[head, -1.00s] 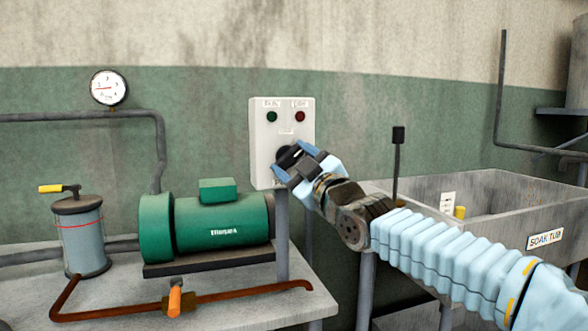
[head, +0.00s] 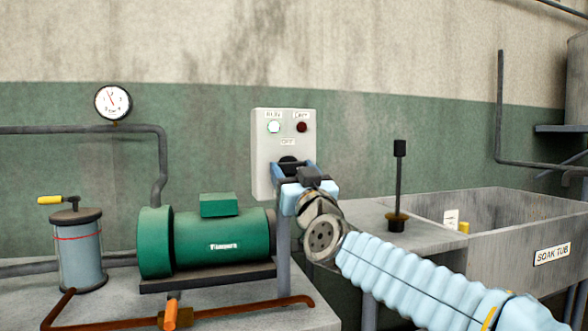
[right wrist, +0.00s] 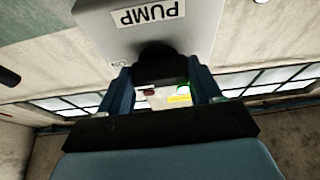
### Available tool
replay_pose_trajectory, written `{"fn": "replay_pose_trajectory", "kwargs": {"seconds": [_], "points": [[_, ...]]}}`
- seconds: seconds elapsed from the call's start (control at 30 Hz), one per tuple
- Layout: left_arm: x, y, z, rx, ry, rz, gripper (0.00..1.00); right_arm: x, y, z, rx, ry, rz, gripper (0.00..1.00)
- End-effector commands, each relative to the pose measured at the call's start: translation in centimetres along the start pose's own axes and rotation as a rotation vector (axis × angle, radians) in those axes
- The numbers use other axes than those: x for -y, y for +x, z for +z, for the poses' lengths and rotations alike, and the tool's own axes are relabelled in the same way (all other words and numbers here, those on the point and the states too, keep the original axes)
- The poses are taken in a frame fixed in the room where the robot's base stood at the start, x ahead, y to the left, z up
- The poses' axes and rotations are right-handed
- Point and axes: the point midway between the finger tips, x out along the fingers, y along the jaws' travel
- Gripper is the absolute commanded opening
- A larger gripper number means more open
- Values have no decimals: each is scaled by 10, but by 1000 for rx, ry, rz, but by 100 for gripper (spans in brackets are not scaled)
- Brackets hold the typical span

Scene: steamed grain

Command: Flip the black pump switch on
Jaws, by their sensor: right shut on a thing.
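The grey pump control box (head: 262,150) stands on a post against the wall in the head view. Its left lamp (head: 274,127) glows white-green and its right lamp (head: 302,127) is dark red. The black pump switch (head: 287,162) is on the lower front of the box, partly hidden by my gripper. My right gripper (head: 293,170) is shut on the switch. In the right wrist view, both fingers flank the black switch (right wrist: 160,65) below the "PUMP" label (right wrist: 148,13). My left gripper is not in view.
The green pump motor (head: 215,238) sits on the bench left of the box. A pressure gauge (head: 113,102) is on the wall pipe. A soak tub (head: 540,257) is on the right. An orange-handled valve (head: 171,315) is at the bench front.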

Motion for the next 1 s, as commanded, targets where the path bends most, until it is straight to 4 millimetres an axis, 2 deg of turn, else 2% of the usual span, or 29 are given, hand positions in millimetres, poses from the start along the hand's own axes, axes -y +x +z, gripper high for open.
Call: {"fn": "replay_pose_trajectory", "kwargs": {"seconds": [0.6, 0.63, 0.7, 0.8, 1.0], "points": [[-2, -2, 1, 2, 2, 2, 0, 1, 0, 1, 2, 43, 16, 34], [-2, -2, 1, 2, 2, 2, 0, 1, 0, 1, 2, 43, 16, 67], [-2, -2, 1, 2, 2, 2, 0, 1, 0, 1, 1, 42, 16, 78], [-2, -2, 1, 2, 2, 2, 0, 1, 0, 1, 1, 42, 16, 89], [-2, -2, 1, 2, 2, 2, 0, 0, 0, 0, 0, 41, 16, 89]]}}
